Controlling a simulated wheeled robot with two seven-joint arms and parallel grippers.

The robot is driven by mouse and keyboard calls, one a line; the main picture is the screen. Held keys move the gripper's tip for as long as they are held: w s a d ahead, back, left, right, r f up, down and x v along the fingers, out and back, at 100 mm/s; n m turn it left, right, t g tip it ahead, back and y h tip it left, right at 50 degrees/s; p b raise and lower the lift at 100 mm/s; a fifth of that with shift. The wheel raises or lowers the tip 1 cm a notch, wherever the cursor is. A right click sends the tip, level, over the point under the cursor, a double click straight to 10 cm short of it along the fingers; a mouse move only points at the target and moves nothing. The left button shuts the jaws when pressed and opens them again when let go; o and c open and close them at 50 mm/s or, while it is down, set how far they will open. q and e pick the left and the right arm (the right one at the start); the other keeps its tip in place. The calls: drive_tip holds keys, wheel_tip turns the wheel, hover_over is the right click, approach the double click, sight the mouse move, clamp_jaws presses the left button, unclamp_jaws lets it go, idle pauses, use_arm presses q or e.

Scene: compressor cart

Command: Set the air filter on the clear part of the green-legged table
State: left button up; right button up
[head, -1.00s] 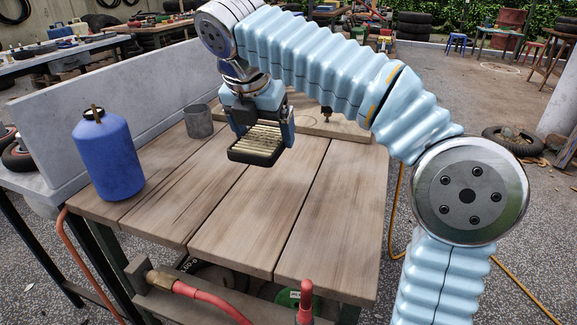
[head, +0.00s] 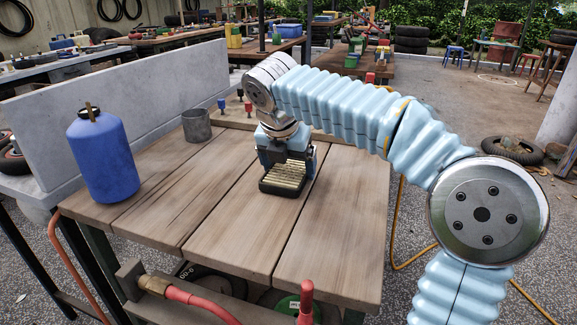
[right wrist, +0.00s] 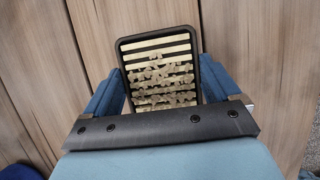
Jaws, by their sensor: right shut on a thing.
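The air filter (head: 283,182) has a black frame around cream pleats with grey-brown dirt on them. My right gripper (head: 287,158) is shut on it from above, a finger on either side. In the right wrist view the filter (right wrist: 158,70) lies between the two blue fingers, above wooden planks. The filter is low over the middle of the green-legged table (head: 235,240); I cannot tell whether it touches the wood. My left gripper is out of view.
A blue tank (head: 103,158) stands at the table's left and a grey cup (head: 196,126) at its back left. A board with small fittings (head: 222,112) is along the back edge. A grey wall panel (head: 70,120) runs beside the left. The front planks are bare.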

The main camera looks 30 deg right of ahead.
sight(281, 180)
drive_tip(key=o, duration=0.9)
drive_tip(key=p+v, duration=0.3)
drive_tip(key=v, duration=0.9)
drive_tip(key=shift+w, duration=0.1)
